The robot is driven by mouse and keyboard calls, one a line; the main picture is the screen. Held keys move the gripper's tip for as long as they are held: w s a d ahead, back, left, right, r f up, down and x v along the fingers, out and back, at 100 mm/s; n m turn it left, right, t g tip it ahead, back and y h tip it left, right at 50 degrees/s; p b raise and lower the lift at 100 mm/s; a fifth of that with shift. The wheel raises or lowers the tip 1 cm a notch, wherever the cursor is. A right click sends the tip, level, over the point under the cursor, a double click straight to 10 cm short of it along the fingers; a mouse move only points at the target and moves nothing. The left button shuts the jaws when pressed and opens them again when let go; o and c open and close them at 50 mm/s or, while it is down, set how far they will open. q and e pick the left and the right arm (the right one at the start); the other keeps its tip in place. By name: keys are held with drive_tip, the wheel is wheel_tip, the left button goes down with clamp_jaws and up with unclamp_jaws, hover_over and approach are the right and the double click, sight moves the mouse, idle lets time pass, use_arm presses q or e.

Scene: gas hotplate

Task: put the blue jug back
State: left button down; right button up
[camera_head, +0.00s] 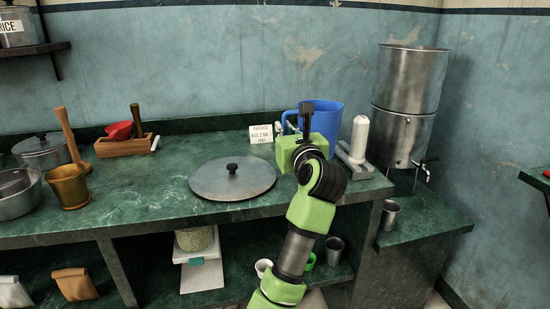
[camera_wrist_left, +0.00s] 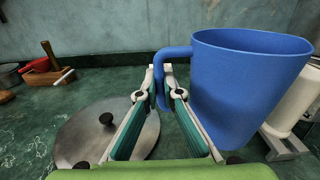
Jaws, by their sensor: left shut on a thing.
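The blue jug (camera_head: 325,121) is upright at the back right of the green counter, with its handle on the left. It fills the right of the left wrist view (camera_wrist_left: 246,85). My left gripper (camera_head: 296,130) is in front of the jug's handle side in the head view. In the left wrist view its two fingers (camera_wrist_left: 165,92) are shut on the jug's handle, one on each side. My arm hides the jug's lower part in the head view, so I cannot tell whether its base touches the counter. My right gripper is not in view.
A flat metal lid (camera_head: 232,180) lies left of the gripper. A small white sign (camera_head: 261,133) stands behind. A white-handled device (camera_head: 358,140) stands close right of the jug, and a steel water dispenser (camera_head: 405,105) beyond it. The counter's front edge (camera_head: 150,230) is near.

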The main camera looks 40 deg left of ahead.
use_arm(q)
drive_tip(key=a+f, duration=0.1)
drive_tip(key=f, duration=0.1)
drive_tip(key=a+f+b, duration=0.1)
drive_tip(key=f, duration=0.2)
drive_tip(key=w+a+f, duration=0.1)
drive_tip(key=a+f, duration=0.1)
drive_tip(key=f, duration=0.1)
drive_tip(key=shift+b, duration=0.4)
drive_tip(key=shift+d+f, duration=0.1)
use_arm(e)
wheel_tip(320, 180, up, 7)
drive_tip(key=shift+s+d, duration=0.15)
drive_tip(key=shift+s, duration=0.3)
use_arm(q)
drive_tip(key=shift+f, duration=0.15)
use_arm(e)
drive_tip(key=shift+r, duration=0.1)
use_arm(q)
drive_tip(key=c, duration=2.2)
unclamp_jaws()
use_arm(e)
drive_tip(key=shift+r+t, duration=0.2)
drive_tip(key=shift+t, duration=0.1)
